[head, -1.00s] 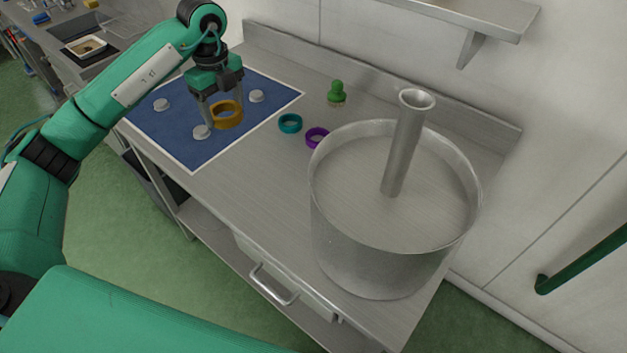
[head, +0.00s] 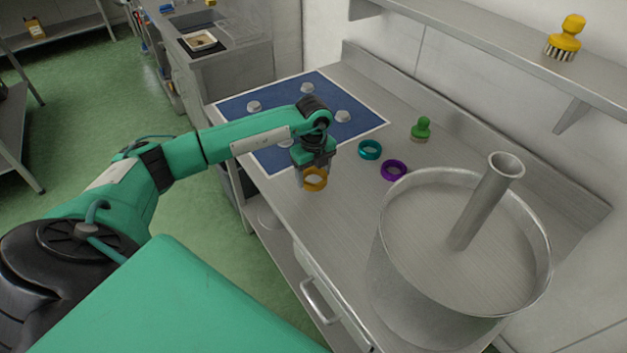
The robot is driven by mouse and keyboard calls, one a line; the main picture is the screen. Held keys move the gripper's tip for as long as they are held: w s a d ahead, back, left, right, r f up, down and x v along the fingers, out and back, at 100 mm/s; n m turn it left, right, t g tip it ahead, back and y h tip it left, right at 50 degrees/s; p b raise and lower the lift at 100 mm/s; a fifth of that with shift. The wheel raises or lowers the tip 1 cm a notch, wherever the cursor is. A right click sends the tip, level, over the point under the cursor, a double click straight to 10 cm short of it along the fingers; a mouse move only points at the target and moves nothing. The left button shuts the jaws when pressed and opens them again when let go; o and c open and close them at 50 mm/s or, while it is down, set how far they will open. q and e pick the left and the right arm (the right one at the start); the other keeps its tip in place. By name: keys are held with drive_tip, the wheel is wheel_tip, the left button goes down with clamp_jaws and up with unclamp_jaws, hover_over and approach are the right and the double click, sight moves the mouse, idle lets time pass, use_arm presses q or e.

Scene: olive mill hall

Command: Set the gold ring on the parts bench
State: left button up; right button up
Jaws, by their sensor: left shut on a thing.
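The gold ring (head: 315,187) is in my left gripper (head: 312,180), which is shut on it above the front part of the steel parts bench (head: 338,232). I cannot tell exactly how far the ring is above the bench top. The ring is just off the near right edge of the blue mat (head: 362,128). A teal ring (head: 370,142) and a purple ring (head: 401,163) lie on the bench to the right of it. My right gripper is not in view.
A large steel drum with an upright tube (head: 392,278) stands on the bench's right part. Several pale discs lie on the mat. A green brush (head: 421,127) stands near the back wall. A yellow brush (head: 567,36) is on the wall shelf (head: 470,38).

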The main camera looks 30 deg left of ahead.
use_arm(q)
wheel_tip(320, 180, down, 4)
drive_tip(key=shift+r+p, duration=0.2)
drive_tip(key=shift+p, duration=0.2)
drive_tip(key=shift+f, duration=0.1)
drive_tip(key=shift+f, duration=0.15)
drive_tip(key=o, duration=1.1)
drive_tip(key=shift+c, duration=0.2)
drive_tip(key=shift+r, duration=0.2)
wheel_tip(320, 180, up, 12)
drive_tip(key=b, duration=0.2)
drive_tip(key=shift+b, duration=0.3)
